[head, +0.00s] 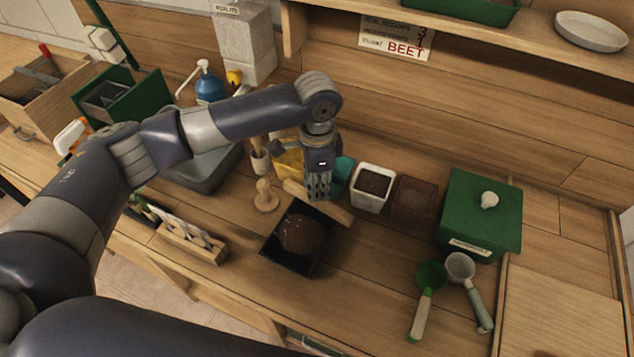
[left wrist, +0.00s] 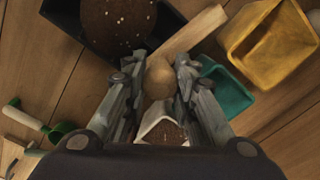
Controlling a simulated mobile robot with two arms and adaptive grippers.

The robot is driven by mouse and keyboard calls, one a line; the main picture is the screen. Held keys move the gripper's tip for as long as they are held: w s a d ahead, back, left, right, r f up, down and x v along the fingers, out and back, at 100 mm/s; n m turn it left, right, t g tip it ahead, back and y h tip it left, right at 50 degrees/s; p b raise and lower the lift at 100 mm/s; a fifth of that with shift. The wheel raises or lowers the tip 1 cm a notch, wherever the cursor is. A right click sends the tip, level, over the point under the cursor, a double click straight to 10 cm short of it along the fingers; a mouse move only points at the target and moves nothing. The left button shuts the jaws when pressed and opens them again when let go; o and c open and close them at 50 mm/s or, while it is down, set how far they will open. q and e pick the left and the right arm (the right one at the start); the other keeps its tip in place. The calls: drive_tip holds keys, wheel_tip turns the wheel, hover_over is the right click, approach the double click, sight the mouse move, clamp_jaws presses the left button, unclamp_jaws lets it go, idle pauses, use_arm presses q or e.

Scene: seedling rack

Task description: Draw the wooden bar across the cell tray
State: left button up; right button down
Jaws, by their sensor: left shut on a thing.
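The black cell tray (head: 270,254) sits on the bench with a mound of dark brown soil (head: 303,233) heaped in it; tray and soil also show at the top of the left wrist view. The pale wooden bar (head: 336,212) lies at an angle along the tray's far edge. My left gripper (head: 319,196) points down at the bar, its fingers shut around a round wooden knob (left wrist: 160,78) that appears joined to the bar (left wrist: 187,39). The fingers hide the bar's middle in the head view. My right gripper is not in view.
Behind the bar stand a yellow container (head: 289,163), a teal pot (head: 343,172), a white pot of soil (head: 373,186) and a brown pot (head: 413,202). A wooden tamper (head: 265,197) stands left of the tray. Bench right of the tray is clear up to two scoops (head: 429,285).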

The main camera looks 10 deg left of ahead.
use_arm(q)
drive_tip(key=shift+f, duration=0.3)
idle(0.4)
drive_tip(key=shift+s+a+r+p, duration=0.15)
drive_tip(key=shift+s+a+p, duration=0.05)
drive_tip(key=shift+s+p, duration=0.65)
drive_tip(key=shift+s, duration=0.25)
drive_tip(key=shift+a+p, duration=0.1)
drive_tip(key=shift+p, duration=0.3)
drive_tip(key=shift+s+a+p, duration=0.15)
drive_tip(key=shift+s+p, duration=0.4)
drive_tip(key=shift+s, duration=0.1)
drive_tip(key=shift+s+f, duration=0.25)
drive_tip(key=shift+s, duration=0.2)
drive_tip(key=shift+s+a+r+p, duration=0.1)
drive_tip(key=shift+s+a+p, duration=0.1)
drive_tip(key=shift+s+p, duration=0.5)
drive_tip(key=shift+s+a+r+p, duration=0.1)
drive_tip(key=shift+s+a+p, duration=0.1)
drive_tip(key=shift+s+p, duration=0.55)
drive_tip(key=shift+s+a+p, duration=0.2)
drive_tip(key=shift+s+p, duration=0.35)
drive_tip(key=shift+p, duration=0.3)
